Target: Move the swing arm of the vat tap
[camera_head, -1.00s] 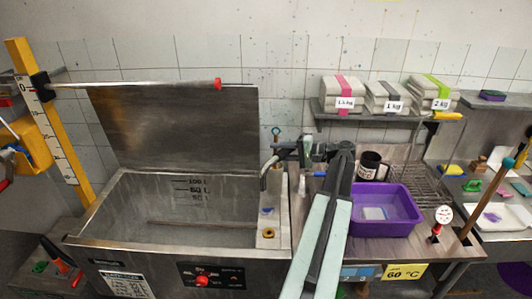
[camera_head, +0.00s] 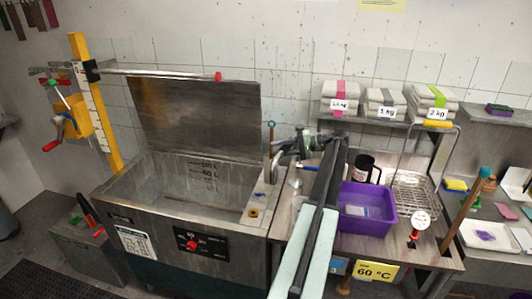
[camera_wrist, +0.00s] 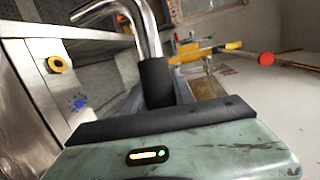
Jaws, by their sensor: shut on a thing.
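The tap's swing arm is a curved bright metal pipe (camera_wrist: 143,27) with a black sleeve (camera_wrist: 156,82) at its lower end in the wrist view. In the head view the pipe (camera_head: 275,160) shows small above the right rim of the steel vat (camera_head: 198,257). My gripper (camera_head: 303,146) is at the tap, to the right of the pipe, and is shut on the swing arm. My arm hides part of the tap in the head view. The exact contact of the jaws is hard to see in the wrist view.
The vat's lid (camera_head: 198,118) stands open against the wall. A rod with a red end (camera_head: 218,76) reaches over the vat from a yellow post (camera_head: 84,110).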

